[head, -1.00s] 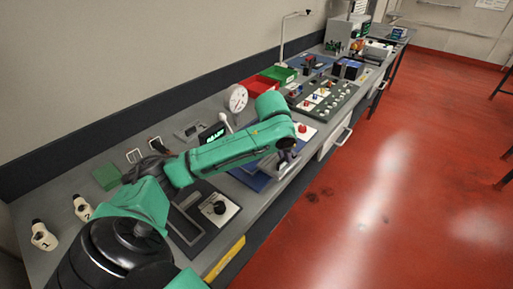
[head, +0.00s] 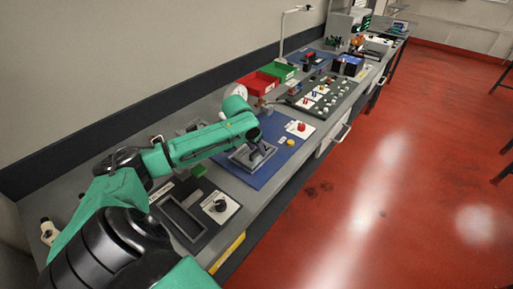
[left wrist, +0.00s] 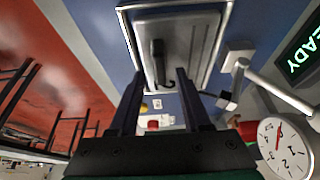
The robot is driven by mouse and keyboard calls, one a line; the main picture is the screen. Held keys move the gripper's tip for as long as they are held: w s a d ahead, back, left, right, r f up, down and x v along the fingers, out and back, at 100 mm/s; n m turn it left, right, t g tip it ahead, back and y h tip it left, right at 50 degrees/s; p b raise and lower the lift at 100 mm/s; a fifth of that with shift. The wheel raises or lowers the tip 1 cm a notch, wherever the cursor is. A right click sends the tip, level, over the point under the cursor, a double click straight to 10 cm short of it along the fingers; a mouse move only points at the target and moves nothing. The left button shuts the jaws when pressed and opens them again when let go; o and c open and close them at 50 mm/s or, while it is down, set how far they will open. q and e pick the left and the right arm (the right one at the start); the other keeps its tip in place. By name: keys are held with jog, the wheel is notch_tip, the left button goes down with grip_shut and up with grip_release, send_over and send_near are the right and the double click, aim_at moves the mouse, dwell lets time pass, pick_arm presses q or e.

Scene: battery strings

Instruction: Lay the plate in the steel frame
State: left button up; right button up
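The steel frame (head: 240,160) lies on the blue mat (head: 282,128) on the bench. In the left wrist view its bright rim (left wrist: 126,36) surrounds a grey plate (left wrist: 190,42) with an upright black handle (left wrist: 157,62). The plate looks to lie inside the rim; whether it is fully seated I cannot tell. My left gripper (head: 259,148) is above the frame. In the left wrist view its two dark fingers (left wrist: 160,76) stand apart, one on each side of the handle's near end, with gaps visible. My right gripper is in neither view.
A black tray (head: 205,237) with a knob lies left of the mat. A card with a red button (head: 301,127) and a yellow button (head: 291,142) are to the right. Red (head: 258,84) and green bins (head: 279,71) stand behind. A clock (left wrist: 284,146) is close by.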

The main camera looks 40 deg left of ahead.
pick_arm(q)
jog(key=shift+r, duration=0.1)
jog(key=b+v, duration=0.2)
jog(key=v, duration=1)
jog(key=shift+d, duration=0.1)
